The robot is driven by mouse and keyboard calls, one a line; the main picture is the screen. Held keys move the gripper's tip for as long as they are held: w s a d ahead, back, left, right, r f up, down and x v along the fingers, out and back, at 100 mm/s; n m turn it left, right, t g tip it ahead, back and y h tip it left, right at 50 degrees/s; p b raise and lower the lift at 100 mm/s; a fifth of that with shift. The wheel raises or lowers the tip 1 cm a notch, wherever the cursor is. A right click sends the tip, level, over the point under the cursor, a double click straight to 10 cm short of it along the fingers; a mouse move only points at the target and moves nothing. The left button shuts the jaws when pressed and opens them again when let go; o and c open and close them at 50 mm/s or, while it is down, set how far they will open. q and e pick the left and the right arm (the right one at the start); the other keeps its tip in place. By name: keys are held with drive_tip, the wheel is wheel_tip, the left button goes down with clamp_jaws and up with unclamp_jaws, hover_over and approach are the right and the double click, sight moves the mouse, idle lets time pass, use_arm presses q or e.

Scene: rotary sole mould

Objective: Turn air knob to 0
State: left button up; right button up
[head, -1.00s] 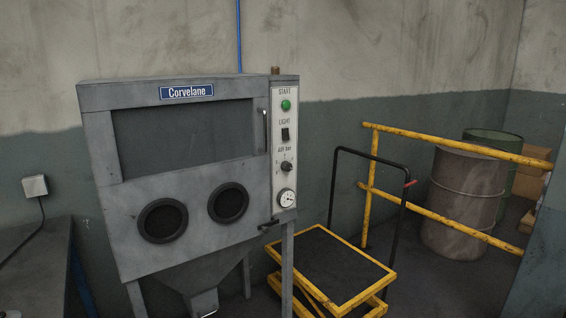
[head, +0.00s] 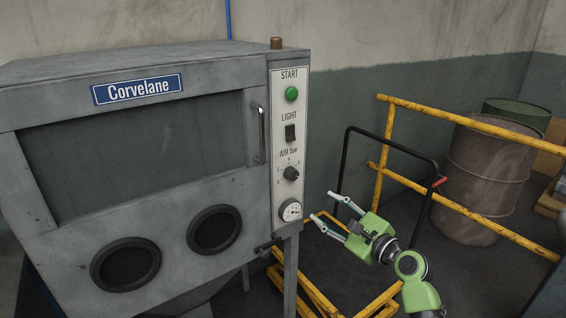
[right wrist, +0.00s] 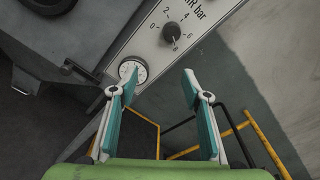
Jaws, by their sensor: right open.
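The air knob (head: 291,173) is a small black dial under the "AIR bar" label on the white control strip of the grey Corvelane cabinet. In the right wrist view the black knob (right wrist: 171,32) sits within a scale showing 0, 2, 4 and 6. Its pale mark is on its lower right side, away from the 0. My right gripper (head: 321,206) is open and empty, to the right of and below the knob, apart from the cabinet. Its spread fingers (right wrist: 160,70) point toward the panel in the right wrist view. My left gripper is not in view.
A round gauge (head: 290,210) sits below the knob; the light switch (head: 290,133) and green start button (head: 291,94) are above. A latch handle (head: 267,246) juts out low.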

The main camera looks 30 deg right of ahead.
wheel_tip(320, 180, up, 3)
drive_tip(key=p, duration=0.1)
approach(294, 176)
drive_tip(key=w, duration=0.2)
drive_tip(key=shift+t, duration=0.3)
drive_tip(key=w, duration=0.3)
drive_tip(key=w+p, duration=0.1)
drive_tip(key=w, duration=0.2)
drive_tip(key=shift+a+f, duration=0.15)
drive_tip(key=shift+f, duration=0.1)
drive_tip(key=shift+w, duration=0.35)
drive_tip(key=shift+w+a, duration=0.1)
drive_tip(key=shift+w, duration=0.3)
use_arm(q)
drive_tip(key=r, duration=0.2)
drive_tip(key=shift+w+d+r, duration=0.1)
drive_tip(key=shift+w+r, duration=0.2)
use_arm(e)
drive_tip(key=shift+f, duration=0.1)
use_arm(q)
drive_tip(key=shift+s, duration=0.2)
use_arm(e)
drive_tip(key=c, duration=1.1)
